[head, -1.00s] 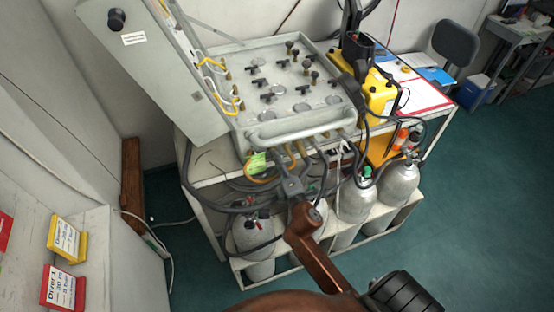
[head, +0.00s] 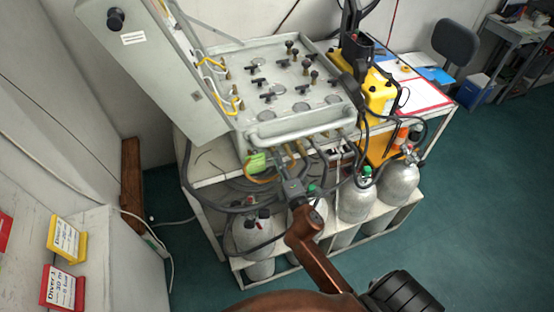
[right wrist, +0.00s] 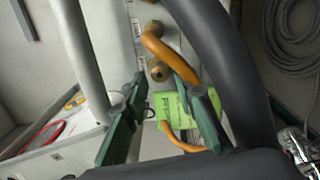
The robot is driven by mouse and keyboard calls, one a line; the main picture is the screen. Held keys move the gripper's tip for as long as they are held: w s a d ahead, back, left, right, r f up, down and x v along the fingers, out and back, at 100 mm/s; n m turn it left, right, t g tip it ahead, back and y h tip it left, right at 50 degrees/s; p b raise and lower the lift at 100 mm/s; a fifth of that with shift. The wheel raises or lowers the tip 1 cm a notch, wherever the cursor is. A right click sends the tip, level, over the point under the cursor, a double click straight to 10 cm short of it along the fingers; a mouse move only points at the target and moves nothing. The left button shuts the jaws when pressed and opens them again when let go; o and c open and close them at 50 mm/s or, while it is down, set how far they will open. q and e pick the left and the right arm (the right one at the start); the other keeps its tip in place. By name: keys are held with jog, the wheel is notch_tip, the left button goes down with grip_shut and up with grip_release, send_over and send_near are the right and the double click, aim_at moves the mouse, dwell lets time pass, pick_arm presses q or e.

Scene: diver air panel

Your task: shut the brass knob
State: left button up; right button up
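The grey air panel (head: 288,120) stands on a bench. Fittings and hoses line its front underside. In the right wrist view a round brass knob (right wrist: 160,72) sits on the panel's pale face, beside an orange hose (right wrist: 157,45). A lime-green tag (right wrist: 172,110) hangs below it, and the tag also shows in the head view (head: 257,161). My right gripper (head: 290,182) is below the panel's front edge among the hoses. In the right wrist view its green fingers (right wrist: 160,82) are apart, with the knob just beyond their tips; contact cannot be told. My left gripper is not in view.
A thick dark hose (right wrist: 215,60) runs close to the right finger, and a grey rail (right wrist: 80,60) passes left of the fingers. Gas cylinders (head: 356,202) stand below the panel. A yellow case (head: 378,95) is to its right. Teal floor is free at right.

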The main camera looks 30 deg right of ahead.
jog(key=v, duration=1.1)
